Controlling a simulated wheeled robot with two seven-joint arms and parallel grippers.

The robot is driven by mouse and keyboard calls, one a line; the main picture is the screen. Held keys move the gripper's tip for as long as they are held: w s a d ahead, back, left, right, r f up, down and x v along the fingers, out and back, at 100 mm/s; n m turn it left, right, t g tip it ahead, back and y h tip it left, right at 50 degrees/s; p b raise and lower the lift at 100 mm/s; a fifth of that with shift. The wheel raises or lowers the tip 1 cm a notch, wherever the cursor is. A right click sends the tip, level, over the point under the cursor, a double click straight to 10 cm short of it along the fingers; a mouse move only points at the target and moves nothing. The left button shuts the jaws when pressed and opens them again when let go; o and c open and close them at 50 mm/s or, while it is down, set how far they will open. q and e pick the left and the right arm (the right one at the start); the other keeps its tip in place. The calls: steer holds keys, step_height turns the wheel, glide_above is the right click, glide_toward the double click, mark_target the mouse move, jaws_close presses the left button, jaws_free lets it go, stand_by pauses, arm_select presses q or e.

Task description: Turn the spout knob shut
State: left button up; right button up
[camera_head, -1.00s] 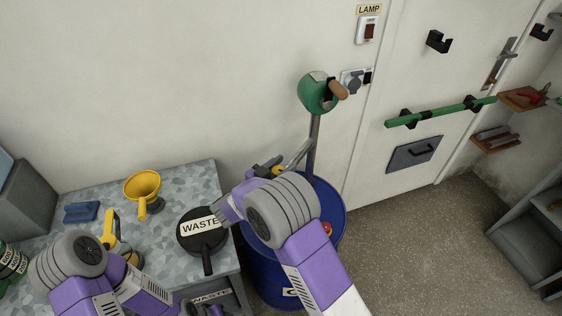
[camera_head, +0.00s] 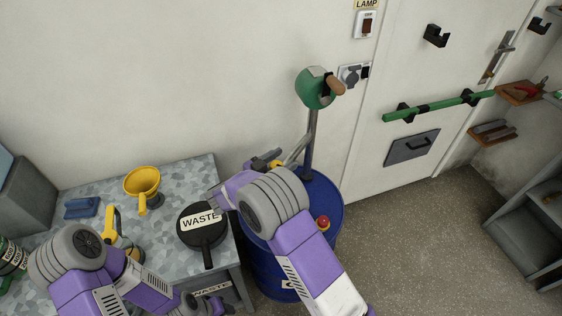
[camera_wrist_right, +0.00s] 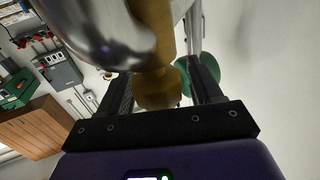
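The brass-yellow spout knob (camera_wrist_right: 158,90) is between the two dark fingers of my right gripper (camera_wrist_right: 160,88) in the right wrist view. A finger stands on each side of it, close by; whether they touch it is not clear. In the head view the right gripper (camera_head: 266,161) is at the pump over the blue drum (camera_head: 333,222), with a bit of yellow (camera_head: 276,164) showing by its fingers. My forearm hides most of the spout. My left gripper (camera_head: 208,305) is low at the bottom edge, by the bench front, and its fingers are unclear.
A green-headed pump crank (camera_head: 314,88) rises above the drum. The floor at right is free.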

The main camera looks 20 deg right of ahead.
mark_target(271, 168)
steer(key=p+v, duration=0.1)
steer(key=v, duration=0.6)
steer(key=shift+s+a, duration=0.1)
steer(key=shift+a, duration=0.2)
stand_by(0.4)
